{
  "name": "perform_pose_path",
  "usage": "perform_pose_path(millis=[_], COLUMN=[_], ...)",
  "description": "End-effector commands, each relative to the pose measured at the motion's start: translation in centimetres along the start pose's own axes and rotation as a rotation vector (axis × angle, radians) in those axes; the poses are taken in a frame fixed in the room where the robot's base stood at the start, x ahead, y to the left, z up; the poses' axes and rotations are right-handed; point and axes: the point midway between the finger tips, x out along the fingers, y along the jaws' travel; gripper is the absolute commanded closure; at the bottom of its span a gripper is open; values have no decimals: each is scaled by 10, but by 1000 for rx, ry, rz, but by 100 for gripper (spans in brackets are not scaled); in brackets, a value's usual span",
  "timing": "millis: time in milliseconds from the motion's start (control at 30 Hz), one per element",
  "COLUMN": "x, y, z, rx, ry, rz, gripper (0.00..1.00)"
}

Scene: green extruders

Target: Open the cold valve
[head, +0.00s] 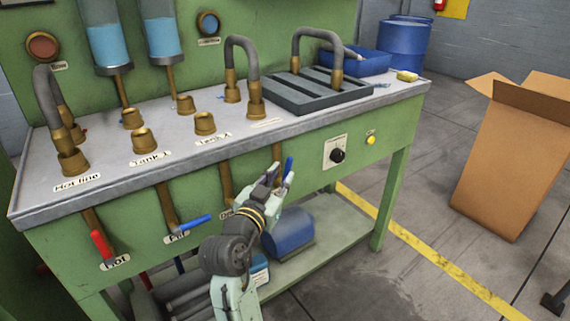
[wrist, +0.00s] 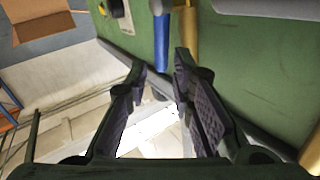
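A blue valve handle (head: 288,168) stands roughly upright beside a brass pipe on the right part of the green bench front. It also shows in the wrist view (wrist: 161,40), pointing down, with the brass pipe (wrist: 190,35) beside it. My gripper (head: 276,176) is open and empty. In the wrist view its fingertips (wrist: 160,66) sit either side of the handle's lower end; I cannot tell whether they touch it. A second blue handle (head: 194,222) lies nearly level farther left, with a small label I cannot read clearly. My arm partly hides another label.
A red handle (head: 102,245) hangs at the far left over a hot label. A black knob (head: 337,155) and a yellow button (head: 370,139) are on the right of the bench front. A blue cylinder (head: 288,232) lies on the lower shelf. A cardboard box (head: 510,160) stands right, past open floor.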

Motion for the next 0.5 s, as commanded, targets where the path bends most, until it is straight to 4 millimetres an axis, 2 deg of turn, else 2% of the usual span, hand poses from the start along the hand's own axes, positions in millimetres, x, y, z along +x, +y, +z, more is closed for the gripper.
perform_pose_path(millis=[33,200,500], x=[10,35,48], y=[0,0,-1], z=[-2,-2,0], rx=[-1,0,0], ry=[0,0,1], rz=[2,0,-3], gripper=[78,78,78])
